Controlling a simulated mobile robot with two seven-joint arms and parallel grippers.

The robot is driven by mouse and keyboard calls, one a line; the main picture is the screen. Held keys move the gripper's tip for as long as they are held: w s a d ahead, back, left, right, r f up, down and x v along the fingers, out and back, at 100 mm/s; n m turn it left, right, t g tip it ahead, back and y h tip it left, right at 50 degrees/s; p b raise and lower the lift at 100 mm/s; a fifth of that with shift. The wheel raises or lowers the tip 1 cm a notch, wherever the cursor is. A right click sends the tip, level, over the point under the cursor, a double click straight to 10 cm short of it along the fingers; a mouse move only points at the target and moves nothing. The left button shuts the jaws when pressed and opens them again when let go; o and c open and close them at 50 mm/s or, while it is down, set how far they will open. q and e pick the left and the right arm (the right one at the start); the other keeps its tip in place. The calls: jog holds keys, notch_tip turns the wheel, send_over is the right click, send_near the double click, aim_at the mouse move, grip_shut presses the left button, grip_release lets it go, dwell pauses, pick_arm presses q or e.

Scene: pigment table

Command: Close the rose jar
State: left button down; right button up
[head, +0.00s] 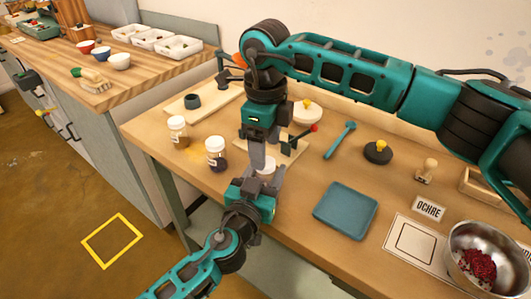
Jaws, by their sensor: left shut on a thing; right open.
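My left gripper (266,178), its arm coming from the bottom left, is shut on a small whitish thing (265,167), probably a jar or its lid. It is mostly hidden by the two grippers, so I cannot tell its contents or whether it is closed. My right gripper (264,157) points down from above at the same spot, with its fingers open around or just above it. I cannot tell whether it touches. Two other white-lidded jars stand to the left: one with dark contents (215,154) and one with yellowish contents (178,133).
A wooden board with a red-knobbed lever (314,127) lies behind the grippers. A teal tray (347,208), a blue scoop (340,140), a dark yellow-knobbed disc (378,151) and a steel bowl with red stuff (480,245) are to the right. The table's front edge is close.

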notch_tip(320, 180, up, 9)
jog(key=shift+f, duration=0.1)
dwell(0.3)
pick_arm(q)
jog(key=shift+c, duration=1.7)
grip_release()
jog(key=b+v, duration=0.2)
jog(key=v, duration=1.1)
jog(key=shift+b, duration=0.35)
pick_arm(e)
jog(key=shift+f, duration=1.35)
pick_arm(q)
jog(key=shift+s, duration=0.1)
pick_arm(e)
jog(key=shift+s, duration=0.1)
